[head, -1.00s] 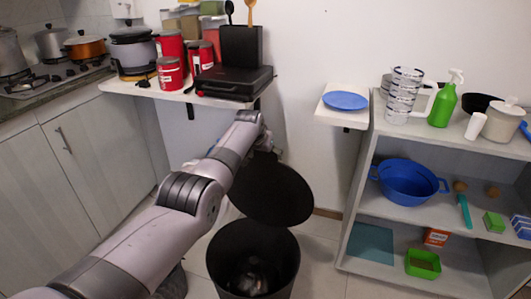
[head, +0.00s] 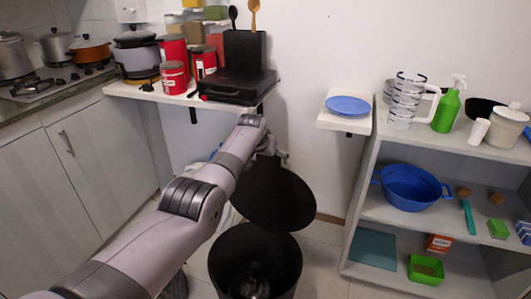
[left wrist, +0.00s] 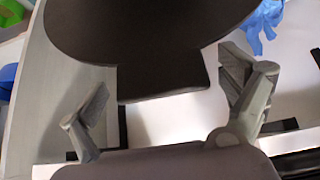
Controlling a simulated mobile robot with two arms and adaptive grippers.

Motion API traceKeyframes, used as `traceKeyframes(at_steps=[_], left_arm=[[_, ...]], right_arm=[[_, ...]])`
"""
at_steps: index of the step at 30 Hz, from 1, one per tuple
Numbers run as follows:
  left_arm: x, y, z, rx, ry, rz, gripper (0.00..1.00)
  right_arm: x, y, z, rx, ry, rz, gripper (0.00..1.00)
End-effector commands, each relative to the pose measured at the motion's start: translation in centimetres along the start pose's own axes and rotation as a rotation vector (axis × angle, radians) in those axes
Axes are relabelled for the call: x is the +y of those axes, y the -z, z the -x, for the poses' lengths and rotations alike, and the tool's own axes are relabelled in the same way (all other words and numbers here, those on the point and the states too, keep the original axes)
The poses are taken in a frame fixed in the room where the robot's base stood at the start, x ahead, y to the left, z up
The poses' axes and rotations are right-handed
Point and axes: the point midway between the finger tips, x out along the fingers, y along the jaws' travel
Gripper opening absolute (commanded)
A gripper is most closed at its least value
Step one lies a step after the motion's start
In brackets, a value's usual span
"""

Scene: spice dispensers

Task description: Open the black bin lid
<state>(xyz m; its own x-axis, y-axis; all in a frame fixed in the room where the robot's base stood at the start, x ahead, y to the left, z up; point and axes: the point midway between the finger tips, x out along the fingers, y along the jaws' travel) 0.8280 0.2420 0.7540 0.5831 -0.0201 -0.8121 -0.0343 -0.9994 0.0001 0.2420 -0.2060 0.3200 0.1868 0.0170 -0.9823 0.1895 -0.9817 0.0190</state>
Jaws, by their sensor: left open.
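The black bin (head: 255,262) stands on the floor at the bottom middle of the head view, its mouth uncovered and something pale inside. Its round black lid (head: 272,197) stands raised and steeply tilted above the bin's far rim. My left arm reaches in from the left. My left gripper (head: 272,152) is beside the lid's upper edge, partly hidden by the arm and lid. In the left wrist view, the fingers of the open gripper (left wrist: 168,85) are spread wide on either side of the lid's tab (left wrist: 160,83), with visible gaps. My right gripper is out of view.
A wall shelf (head: 185,97) with red canisters and a black appliance (head: 235,85) is above and behind the gripper. Grey cabinets (head: 95,170) stand left. A grey shelf unit (head: 400,215) with a blue colander stands right. Floor between bin and unit is clear.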

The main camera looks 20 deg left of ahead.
Motion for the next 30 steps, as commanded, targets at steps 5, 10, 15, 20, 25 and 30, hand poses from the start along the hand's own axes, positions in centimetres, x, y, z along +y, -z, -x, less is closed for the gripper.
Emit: traceKeyframes(at_steps=[5,10,15,20,25,30], left_arm=[[-0.1,0.1,0.7,0.001,0.000,0.000,0.95],[0.0,0.1,2.0,0.003,0.000,0.000,0.95],[0.0,0.1,3.8,0.004,0.000,0.001,0.95],[0.0,0.0,5.9,0.004,0.001,0.000,0.95],[-0.1,0.0,8.5,0.003,0.001,0.000,0.95],[-0.1,0.0,10.7,0.002,0.001,0.000,0.95]], right_arm=[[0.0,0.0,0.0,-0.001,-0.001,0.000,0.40],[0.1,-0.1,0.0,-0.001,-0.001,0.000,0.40],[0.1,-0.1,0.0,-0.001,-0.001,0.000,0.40],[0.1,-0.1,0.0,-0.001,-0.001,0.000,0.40],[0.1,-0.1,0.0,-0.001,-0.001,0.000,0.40],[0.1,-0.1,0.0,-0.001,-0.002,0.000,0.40]])
